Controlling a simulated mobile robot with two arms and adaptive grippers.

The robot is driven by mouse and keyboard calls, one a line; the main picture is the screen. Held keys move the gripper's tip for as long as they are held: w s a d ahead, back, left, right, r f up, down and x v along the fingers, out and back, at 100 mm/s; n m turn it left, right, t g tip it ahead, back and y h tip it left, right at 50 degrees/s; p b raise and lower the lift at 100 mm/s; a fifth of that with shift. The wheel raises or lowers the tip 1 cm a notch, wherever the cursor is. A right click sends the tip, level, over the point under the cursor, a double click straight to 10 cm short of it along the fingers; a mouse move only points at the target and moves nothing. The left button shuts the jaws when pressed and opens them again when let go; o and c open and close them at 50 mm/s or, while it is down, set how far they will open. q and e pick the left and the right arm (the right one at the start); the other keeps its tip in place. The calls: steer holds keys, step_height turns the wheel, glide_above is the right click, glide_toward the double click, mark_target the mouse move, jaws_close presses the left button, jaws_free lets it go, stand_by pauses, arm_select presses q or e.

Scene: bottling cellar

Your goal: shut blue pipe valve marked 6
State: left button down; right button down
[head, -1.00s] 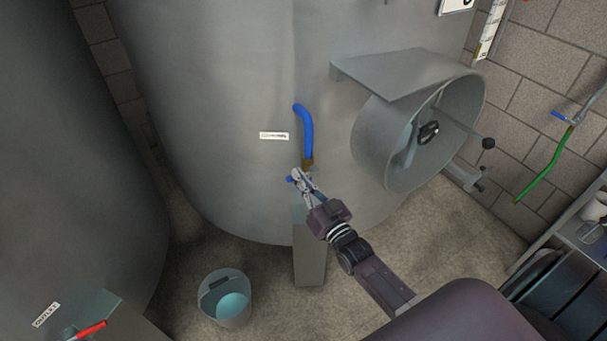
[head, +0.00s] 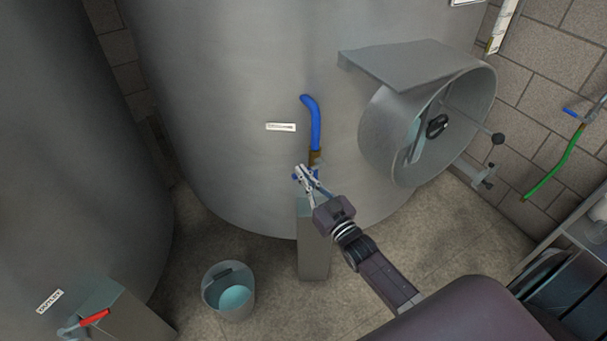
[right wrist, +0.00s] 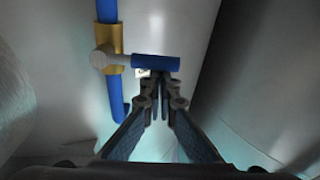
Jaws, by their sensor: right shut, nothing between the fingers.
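The blue pipe (head: 314,122) comes out of the large steel tank and bends down to a brass valve body (head: 315,158). In the right wrist view the valve body (right wrist: 109,47) sits on the blue pipe (right wrist: 107,10). Its blue lever handle (right wrist: 156,61) sticks out sideways to the right, across the pipe. My right gripper (head: 303,176) is shut and empty beside the valve. In the right wrist view its fingertips (right wrist: 160,80) are just below the handle's free end; I cannot tell whether they touch. A small tag behind the handle is unreadable. My left gripper is not in view.
A grey post (head: 313,245) stands below the valve, with a bucket (head: 229,290) on the floor to its left. A round manway (head: 385,135) juts from the tank at right. A red-handled valve (head: 95,318) is at lower left.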

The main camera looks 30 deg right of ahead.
steer(key=shift+f, duration=0.25)
step_height(320, 180, up, 4)
steer(key=p, duration=0.3)
steer(key=s+f+b, duration=0.1)
steer(key=s, duration=0.8)
steer(key=shift+d, duration=0.35)
steer(key=s+a+f+g, duration=0.1)
steer(key=s+f+g, duration=0.3)
steer(key=f, duration=0.7)
steer(key=s+f+g+h, duration=0.15)
steer(key=s+f, duration=0.35)
steer(key=f, duration=0.7)
steer(key=s+a+f+g, duration=0.1)
steer(key=s+f+g, duration=0.35)
steer(key=f, duration=0.65)
steer(key=s+a+f+g, duration=0.1)
steer(key=s+f+g, duration=0.2)
steer(key=s, duration=0.7)
steer(key=s+a+f+g, duration=0.1)
steer(key=s+f+g, duration=0.1)
steer(key=s+f, duration=0.6)
steer(key=s+a+f+g, duration=0.1)
steer(key=s+f+g, duration=0.2)
steer(key=s, duration=0.9)
step_height(320, 180, down, 3)
steer(key=shift+s+a+r+n+g, duration=0.2)
steer(key=shift+s+a+n+g, duration=0.1)
steer(key=shift+a+n, duration=0.1)
